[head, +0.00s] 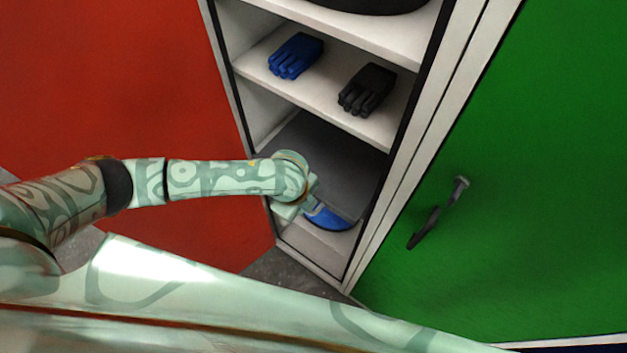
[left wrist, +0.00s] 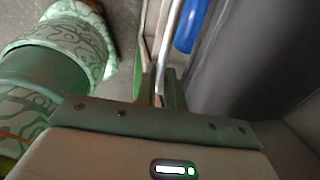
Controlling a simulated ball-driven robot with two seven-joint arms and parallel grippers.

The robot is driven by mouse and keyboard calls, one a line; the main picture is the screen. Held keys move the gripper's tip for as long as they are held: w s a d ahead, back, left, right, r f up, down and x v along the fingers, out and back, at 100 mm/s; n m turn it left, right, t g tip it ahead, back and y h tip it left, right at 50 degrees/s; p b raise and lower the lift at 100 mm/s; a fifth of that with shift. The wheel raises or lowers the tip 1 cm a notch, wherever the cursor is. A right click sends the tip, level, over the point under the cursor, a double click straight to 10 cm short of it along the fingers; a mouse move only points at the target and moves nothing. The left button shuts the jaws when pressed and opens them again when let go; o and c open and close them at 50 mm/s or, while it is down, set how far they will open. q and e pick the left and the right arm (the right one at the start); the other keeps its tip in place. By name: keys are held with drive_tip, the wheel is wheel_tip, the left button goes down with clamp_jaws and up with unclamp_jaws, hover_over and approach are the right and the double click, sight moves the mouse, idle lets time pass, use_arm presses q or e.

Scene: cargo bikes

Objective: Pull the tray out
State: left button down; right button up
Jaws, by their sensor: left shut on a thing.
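The tray (head: 325,165) is a dark grey slab in the lowest compartment of a tall white cabinet. A blue curved piece (head: 330,218) is at its front edge. My left gripper (head: 302,206) is at the front left of the tray, beside the blue piece, and is shut on the tray's edge. In the left wrist view the gripper (left wrist: 163,88) is at the bottom of a thin pale strip, with the blue piece (left wrist: 188,26) and the grey tray (left wrist: 240,60) to the right. The exact contact is partly hidden. My right gripper is not in view.
Blue gloves (head: 296,56) and dark gloves (head: 367,90) lie on the shelf (head: 325,95) above. A red panel (head: 110,90) stands left of the cabinet. A green door (head: 540,180) with a dark handle (head: 438,214) is at the right. Grey floor (head: 290,272) shows in front.

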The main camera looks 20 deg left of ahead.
use_arm(q)
drive_tip(key=s+a+p, duration=0.3)
drive_tip(key=s+p, duration=0.3)
drive_tip(key=s, duration=0.4)
drive_tip(key=s+a+p, duration=0.4)
drive_tip(key=s+p, duration=0.1)
drive_tip(key=s, duration=0.6)
drive_tip(key=shift+a+p, duration=0.25)
drive_tip(key=shift+p, duration=0.1)
drive_tip(key=c, duration=1.5)
unclamp_jaws()
drive_tip(key=shift+w, duration=0.1)
drive_tip(key=s+a+r+p, duration=0.1)
drive_tip(key=s+r+p, duration=0.2)
drive_tip(key=r, duration=1.3)
drive_tip(key=shift+p, duration=0.7)
